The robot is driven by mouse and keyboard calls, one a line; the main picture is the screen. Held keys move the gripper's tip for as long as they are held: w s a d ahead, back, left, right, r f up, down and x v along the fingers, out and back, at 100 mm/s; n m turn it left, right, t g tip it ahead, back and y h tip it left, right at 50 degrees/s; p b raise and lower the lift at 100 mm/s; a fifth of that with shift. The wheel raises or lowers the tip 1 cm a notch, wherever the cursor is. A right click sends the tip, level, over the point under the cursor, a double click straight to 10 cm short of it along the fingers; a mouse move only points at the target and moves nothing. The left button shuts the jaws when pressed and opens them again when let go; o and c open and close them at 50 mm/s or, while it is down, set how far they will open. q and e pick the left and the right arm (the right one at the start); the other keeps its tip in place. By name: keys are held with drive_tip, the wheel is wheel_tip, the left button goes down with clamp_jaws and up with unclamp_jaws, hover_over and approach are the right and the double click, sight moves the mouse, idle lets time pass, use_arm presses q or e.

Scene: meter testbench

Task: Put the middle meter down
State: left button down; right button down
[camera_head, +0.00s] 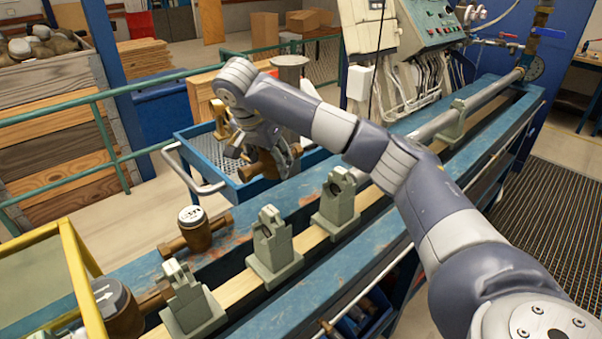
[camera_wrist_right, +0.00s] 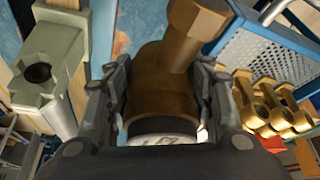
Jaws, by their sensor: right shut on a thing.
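My right gripper (camera_head: 262,148) reaches down over the far side of the blue bench (camera_head: 165,268). It is shut on a brown-bronze meter (camera_head: 266,168), the middle meter. In the right wrist view, my right gripper's fingers (camera_wrist_right: 160,100) stand on both sides of the meter body (camera_wrist_right: 160,75), with its pipe end pointing up and right. I cannot tell whether it touches the surface below. A second meter (camera_head: 194,232) with a white dial stands upright on the bench, left of the held one. A third meter (camera_head: 117,308) is at the lower left. My left gripper is not in view.
Grey-green clamp blocks (camera_head: 272,250) stand in a row along the bench rail, with a long pipe (camera_head: 470,105) at its far right. A blue tray cart (camera_head: 195,150) with brass fittings (camera_wrist_right: 275,105) adjoins the bench's far edge. A yellow frame (camera_head: 82,275) is at lower left.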

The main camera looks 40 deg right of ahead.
sight(273, 176)
wheel_tip(273, 176, down, 4)
drive_tip(key=shift+d+f, duration=0.1)
drive_tip(key=shift+f, duration=0.55)
wheel_tip(273, 176, down, 3)
drive_tip(key=shift+r+p, duration=0.1)
drive_tip(key=shift+p, duration=0.35)
drive_tip(key=shift+f, duration=0.3)
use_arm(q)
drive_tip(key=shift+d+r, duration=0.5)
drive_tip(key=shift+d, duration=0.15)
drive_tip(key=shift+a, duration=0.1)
use_arm(e)
drive_tip(key=c, duration=0.7)
unclamp_jaws()
drive_tip(key=shift+f, duration=0.15)
drive_tip(key=shift+c, duration=0.2)
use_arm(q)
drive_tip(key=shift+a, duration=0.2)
use_arm(e)
drive_tip(key=shift+s, duration=0.1)
